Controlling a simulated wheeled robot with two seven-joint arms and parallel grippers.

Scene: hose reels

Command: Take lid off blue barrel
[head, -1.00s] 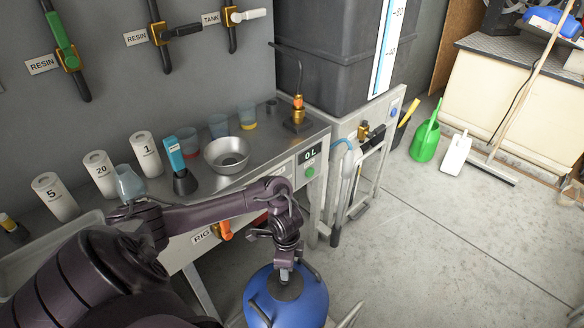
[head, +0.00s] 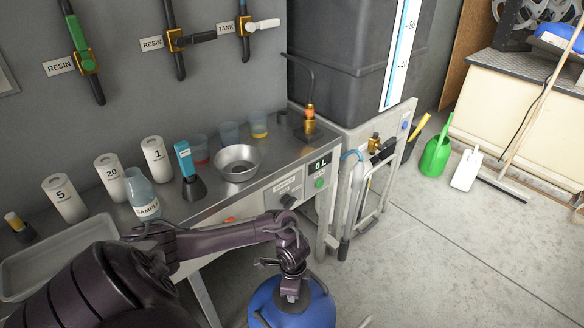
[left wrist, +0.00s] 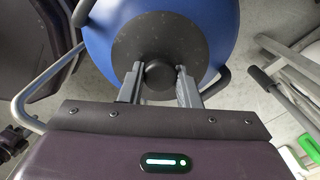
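The blue barrel (head: 262,302) stands on the floor at the bottom of the head view, cut off by the frame edge. Its dark round lid (left wrist: 135,45) with a round central knob (left wrist: 158,76) is on top, seen from above in the left wrist view. My left gripper (head: 291,294) points down over the lid. In the left wrist view its fingers (left wrist: 159,70) straddle the knob, one on each side, with what looks like a slim gap at each. The lid sits on the barrel. My right gripper is in no view.
A metal bench (head: 262,177) with a steel bowl (head: 237,163), numbered white cylinders and a sample bottle (head: 143,195) stands behind my left arm. A metal frame with hoses (head: 350,205) is right of it. Floor (head: 430,260) to the right is clear.

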